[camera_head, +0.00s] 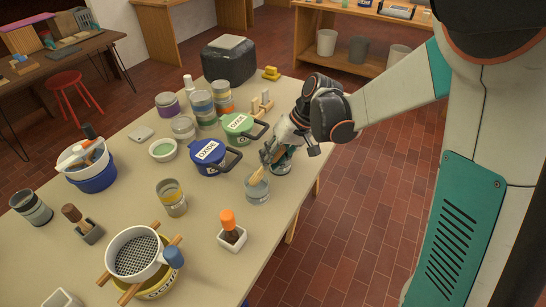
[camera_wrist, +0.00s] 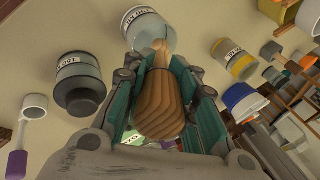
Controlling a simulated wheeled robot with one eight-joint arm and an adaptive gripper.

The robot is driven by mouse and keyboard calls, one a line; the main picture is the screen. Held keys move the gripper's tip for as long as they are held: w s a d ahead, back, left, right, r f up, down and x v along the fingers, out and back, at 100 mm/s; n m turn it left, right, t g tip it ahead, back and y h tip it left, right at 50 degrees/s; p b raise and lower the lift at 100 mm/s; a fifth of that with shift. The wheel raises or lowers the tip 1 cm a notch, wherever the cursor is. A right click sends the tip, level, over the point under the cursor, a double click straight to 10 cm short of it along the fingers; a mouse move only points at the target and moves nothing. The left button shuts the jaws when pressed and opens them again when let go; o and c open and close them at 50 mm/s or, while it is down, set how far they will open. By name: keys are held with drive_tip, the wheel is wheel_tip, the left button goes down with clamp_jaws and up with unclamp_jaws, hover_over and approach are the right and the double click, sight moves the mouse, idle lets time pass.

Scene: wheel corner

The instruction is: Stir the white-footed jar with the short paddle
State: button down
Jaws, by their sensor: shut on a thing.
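My gripper (camera_head: 268,154) is shut on the short wooden paddle (camera_wrist: 158,100), which it holds tilted over the table's right edge. The paddle's thick part fills the space between the fingers in the wrist view. Its lower end (camera_head: 257,177) reaches down at the mouth of a pale grey jar (camera_head: 258,194); how deep it sits I cannot tell. That jar also shows beyond the paddle in the wrist view (camera_wrist: 148,22). Another jar (camera_head: 281,167) stands just behind it, partly hidden by my gripper. I cannot make out the colour of either jar's foot clearly.
A blue lidded pot (camera_head: 208,158) and a green lidded pot (camera_head: 238,127) stand close to the left. A yellow-banded jar (camera_head: 172,202), an orange-topped tool in a white holder (camera_head: 231,238) and a sieve on sticks (camera_head: 134,256) stand nearer. The front right tabletop is mostly clear.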

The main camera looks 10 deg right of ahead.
drive_tip(key=shift+a+f+b, duration=0.25)
drive_tip(key=shift+f+b, duration=0.55)
drive_tip(key=shift+f, duration=0.35)
drive_tip(key=shift+a+f+b, duration=0.2)
drive_tip(key=shift+f+b, duration=0.55)
drive_tip(key=shift+f, duration=0.4)
drive_tip(key=shift+f+b, duration=0.45)
drive_tip(key=shift+f, duration=0.1)
drive_tip(key=shift+r, duration=0.2)
drive_tip(key=shift+w, duration=0.15)
